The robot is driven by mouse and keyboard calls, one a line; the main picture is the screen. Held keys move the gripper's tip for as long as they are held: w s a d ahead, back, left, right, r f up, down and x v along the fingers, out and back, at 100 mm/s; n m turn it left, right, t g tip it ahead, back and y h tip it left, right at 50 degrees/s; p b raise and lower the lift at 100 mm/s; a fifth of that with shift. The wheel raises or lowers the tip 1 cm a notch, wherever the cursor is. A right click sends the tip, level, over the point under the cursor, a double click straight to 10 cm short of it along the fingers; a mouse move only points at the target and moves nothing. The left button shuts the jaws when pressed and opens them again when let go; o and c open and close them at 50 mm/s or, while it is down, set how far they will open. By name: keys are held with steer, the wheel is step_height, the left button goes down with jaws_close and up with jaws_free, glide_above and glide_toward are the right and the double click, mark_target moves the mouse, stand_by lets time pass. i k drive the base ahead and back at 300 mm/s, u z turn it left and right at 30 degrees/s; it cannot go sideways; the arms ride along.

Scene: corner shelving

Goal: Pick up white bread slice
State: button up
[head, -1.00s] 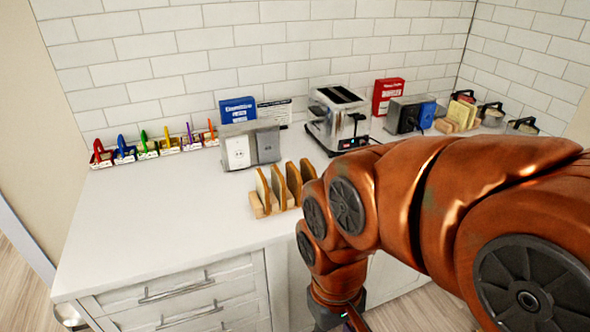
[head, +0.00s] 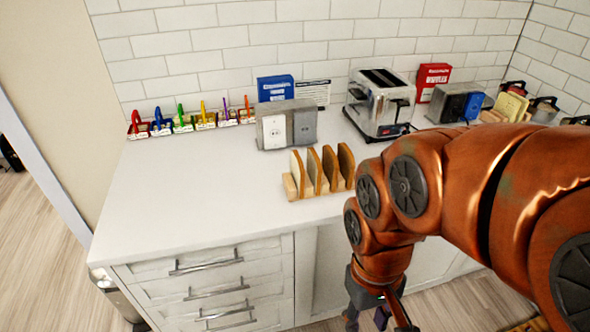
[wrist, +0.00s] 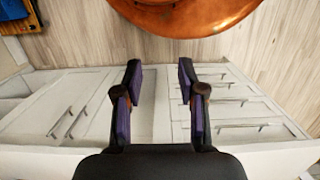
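Several bread slices stand upright in a light wooden rack (head: 291,187) on the white counter. The leftmost slice (head: 296,169) shows a pale, whitish face. The other slices (head: 330,168) show mostly brown crust edges, so I cannot tell their kind. My gripper (wrist: 160,82) is open and empty in the wrist view, with its two dark purple fingers spread apart. It points toward the cabinet fronts and wood floor, and no bread shows there. In the head view it hangs low at the bottom edge, below the counter top and apart from the rack, partly cut off.
A grey double outlet box (head: 272,131) stands behind the rack, and a chrome toaster (head: 380,104) stands behind right. Small coloured items (head: 181,120) line the wall. The counter's left part (head: 185,190) is clear. Drawers with handles (head: 206,265) face the front.

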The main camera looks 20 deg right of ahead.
mark_target(297, 173)
steer(key=u, duration=3.1)
steer(key=k, duration=1.45)
steer(key=z, duration=0.2)
